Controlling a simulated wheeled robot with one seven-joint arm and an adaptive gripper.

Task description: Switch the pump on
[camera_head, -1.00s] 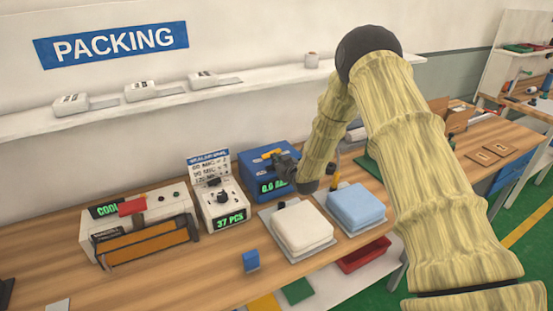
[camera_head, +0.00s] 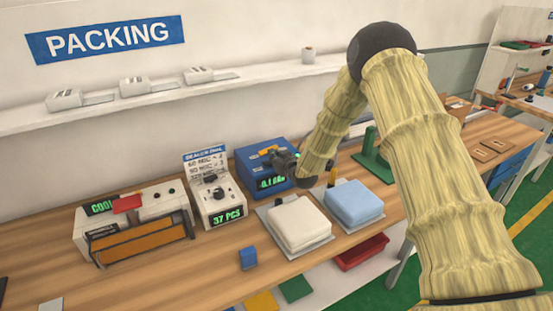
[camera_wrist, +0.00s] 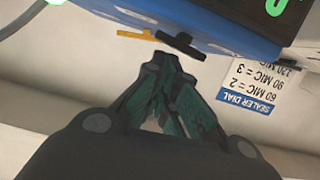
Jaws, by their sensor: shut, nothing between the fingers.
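The pump is a blue box (camera_head: 246,168) at the back of the bench, with a green display that reads about -0.1 BAR. My gripper (camera_head: 273,162) is in front of the pump's upper face and hides part of it. In the wrist view, my dark gripper fingers (camera_wrist: 172,76) are shut and empty. A black lever-like piece (camera_wrist: 181,44) on the pump's blue face lies just beyond the fingertips. A yellow piece (camera_wrist: 135,34) is beside it. I cannot tell whether the fingers touch the black piece.
A white dial unit (camera_head: 214,198) reading 37 PCS stands left of the pump, with the sealer (camera_head: 140,220) farther left. White (camera_head: 298,222) and blue (camera_head: 354,202) padded blocks lie in front of the pump. A small blue block (camera_head: 248,258) sits near the bench edge.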

